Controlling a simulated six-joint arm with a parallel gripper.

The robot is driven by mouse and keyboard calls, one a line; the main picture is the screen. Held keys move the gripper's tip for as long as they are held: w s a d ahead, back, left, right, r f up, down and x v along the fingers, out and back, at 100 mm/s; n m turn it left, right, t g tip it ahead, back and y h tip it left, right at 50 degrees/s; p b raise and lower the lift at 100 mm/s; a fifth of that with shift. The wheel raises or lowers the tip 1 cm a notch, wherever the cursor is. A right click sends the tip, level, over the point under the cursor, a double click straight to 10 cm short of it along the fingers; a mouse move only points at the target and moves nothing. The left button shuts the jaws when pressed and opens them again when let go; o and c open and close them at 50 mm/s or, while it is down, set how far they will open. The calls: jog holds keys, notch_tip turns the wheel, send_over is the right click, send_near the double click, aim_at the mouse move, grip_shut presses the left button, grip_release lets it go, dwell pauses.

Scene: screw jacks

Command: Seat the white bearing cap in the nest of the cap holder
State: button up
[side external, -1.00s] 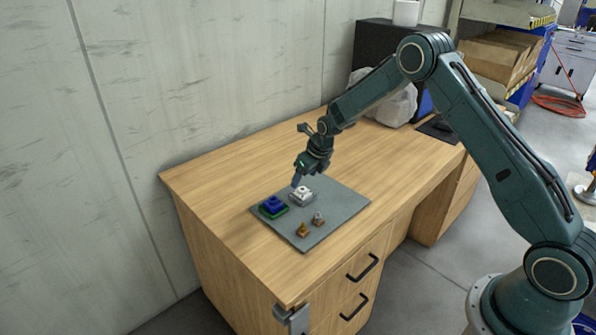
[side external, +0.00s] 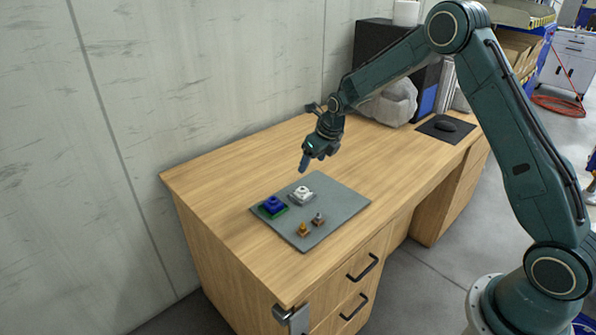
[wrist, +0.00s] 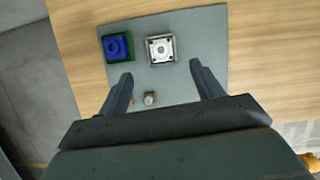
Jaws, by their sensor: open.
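The white bearing cap (side external: 303,190) sits on a small square grey block, which I take to be the cap holder (side external: 301,200), on the grey mat. In the wrist view the white piece (wrist: 160,48) looks centred in its square frame and about level; the fit inside the nest is too small to tell. My gripper (side external: 304,164) is above the mat, clear of the cap and holder. In the wrist view its two fingers (wrist: 160,71) are spread apart with nothing between them, and the cap lies just beyond the fingertips.
A blue part in a green base (side external: 272,206) stands left of the holder. Small orange (side external: 302,229) and grey-brown (side external: 318,219) pieces stand nearer the mat's front edge. The mat (side external: 345,205) is bare at the right. A grey rock-like object (side external: 392,102) stands at the back.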

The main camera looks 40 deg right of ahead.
jog(key=shift+r, duration=0.1)
jog(key=s+a+r+n, duration=0.3)
jog(key=s+r+n, duration=0.5)
jog(key=r+n, duration=0.15)
jog(key=s+a+r+n, duration=0.3)
jog(key=s+r+n, duration=0.5)
jog(key=s+r, duration=0.15)
jog(key=s+a+r+n, duration=0.1)
jog(key=s+n, duration=0.8)
jog(key=s, duration=0.2)
jog(key=s+a+r+n+t, duration=0.1)
jog(key=s+n, duration=0.7)
jog(key=s, duration=0.2)
jog(key=shift+s+a+r+n, duration=0.2)
jog(key=shift+s+r+n, duration=0.15)
